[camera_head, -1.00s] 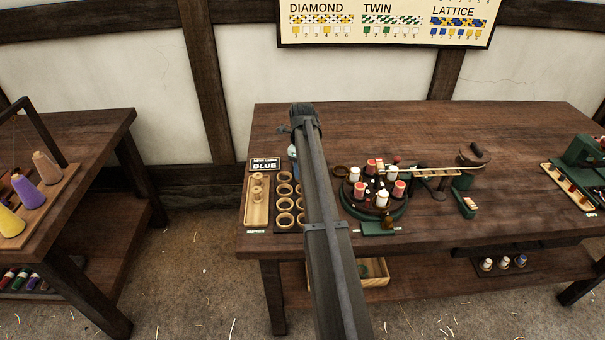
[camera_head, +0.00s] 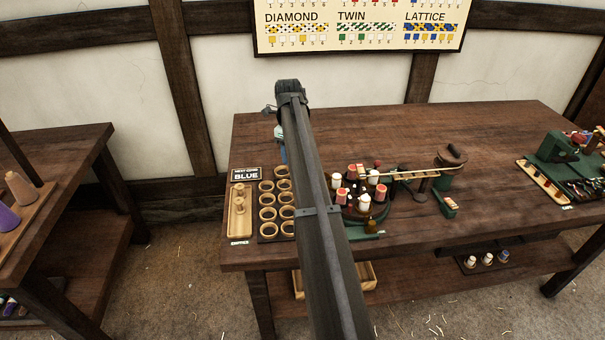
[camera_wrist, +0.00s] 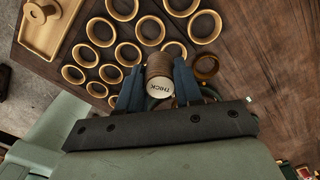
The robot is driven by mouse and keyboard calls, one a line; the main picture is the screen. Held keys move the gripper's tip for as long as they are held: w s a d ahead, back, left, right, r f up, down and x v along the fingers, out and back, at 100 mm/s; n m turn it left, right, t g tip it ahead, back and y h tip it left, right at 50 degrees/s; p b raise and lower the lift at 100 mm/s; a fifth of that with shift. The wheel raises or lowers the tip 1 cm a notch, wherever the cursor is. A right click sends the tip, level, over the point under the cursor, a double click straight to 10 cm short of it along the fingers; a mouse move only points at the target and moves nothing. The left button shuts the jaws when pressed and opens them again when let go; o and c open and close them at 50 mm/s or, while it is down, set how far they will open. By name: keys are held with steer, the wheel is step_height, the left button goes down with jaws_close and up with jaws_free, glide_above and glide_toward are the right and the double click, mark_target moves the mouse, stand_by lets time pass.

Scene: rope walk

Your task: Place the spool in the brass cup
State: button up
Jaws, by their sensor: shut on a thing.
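My gripper (camera_wrist: 158,88) is shut on a brown spool (camera_wrist: 160,68) in the wrist view. The spool's pale end cap reads "THICK" and faces the camera. The spool is between the two dark blue fingers, over or beside the rack of ring-shaped cups; its height above them is unclear. A darker, amber-brown round cup (camera_wrist: 206,66), which looks like the brass cup, stands just right of the right finger, apart from the spool. In the head view only a blue part of my gripper (camera_head: 282,152) shows beside my arm.
Several pale ring-shaped cups (camera_head: 267,199) fill a dark rack. A wooden tray (camera_head: 233,225) with small spools lies left of it, below a "BLUE" sign (camera_head: 247,174). A green round stand with several spools (camera_head: 366,203) is right of my arm. The table's back (camera_head: 400,128) is clear.

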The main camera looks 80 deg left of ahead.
steer(key=w+a+m, duration=0.1)
steer(key=w+a, duration=0.1)
steer(key=w, duration=0.9)
steer(key=shift+w+a+f, duration=0.1)
steer(key=shift+a+f, duration=0.1)
steer(key=shift+f, duration=2.35)
steer(key=shift+a+f, duration=0.2)
steer(key=shift+f, duration=2.3)
steer(key=shift+f, duration=0.15)
steer(key=o, duration=1)
step_height(320, 180, up, 12)
steer(key=shift+r, duration=0.2)
